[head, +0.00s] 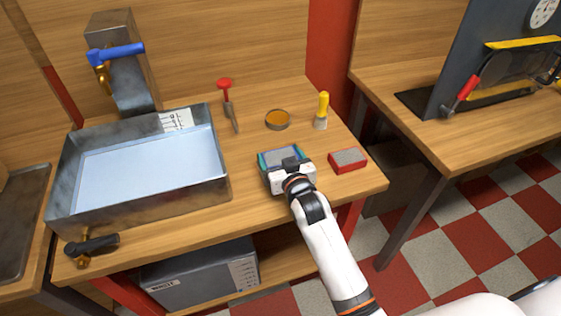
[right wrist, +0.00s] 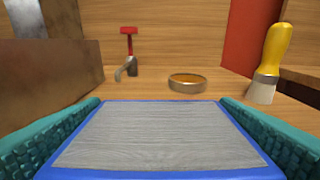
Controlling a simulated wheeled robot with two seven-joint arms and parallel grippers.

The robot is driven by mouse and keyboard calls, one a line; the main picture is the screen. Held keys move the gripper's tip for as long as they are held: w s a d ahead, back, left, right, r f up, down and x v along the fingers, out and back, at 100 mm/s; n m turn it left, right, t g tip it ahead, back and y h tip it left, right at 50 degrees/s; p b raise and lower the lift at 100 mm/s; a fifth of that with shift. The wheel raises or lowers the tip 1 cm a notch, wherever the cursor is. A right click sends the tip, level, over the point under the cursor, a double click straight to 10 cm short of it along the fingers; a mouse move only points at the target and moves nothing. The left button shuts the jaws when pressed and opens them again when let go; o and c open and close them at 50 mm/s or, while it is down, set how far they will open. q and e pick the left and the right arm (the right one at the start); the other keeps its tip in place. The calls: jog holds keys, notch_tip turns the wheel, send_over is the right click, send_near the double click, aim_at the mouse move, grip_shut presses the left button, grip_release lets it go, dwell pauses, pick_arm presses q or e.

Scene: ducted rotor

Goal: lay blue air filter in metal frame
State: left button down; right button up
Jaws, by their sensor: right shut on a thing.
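The blue air filter is a flat rectangle with a blue rim and a grey ribbed face. It fills the lower middle of the right wrist view (right wrist: 160,135) and shows partly in the head view (head: 282,155). My right gripper (head: 284,158) is shut on it, with a teal finger pad on each of its two sides. The gripper and filter are over the front right part of the wooden bench, but their height above it is hard to tell. I cannot make out for certain which thing is the metal frame. My left gripper is not in view.
A red block with a grey top (head: 348,160) lies just right of the gripper. Behind stand a round tin (head: 277,119), a yellow-handled brush (head: 321,111) and a red-handled tool (head: 227,100). A metal basin (head: 215,190) is left. A dark panel (head: 465,60) stands on the right bench.

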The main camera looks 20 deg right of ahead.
jog(key=shift+f, duration=0.75)
jog(key=shift+f, duration=0.15)
jog(key=o, duration=0.9)
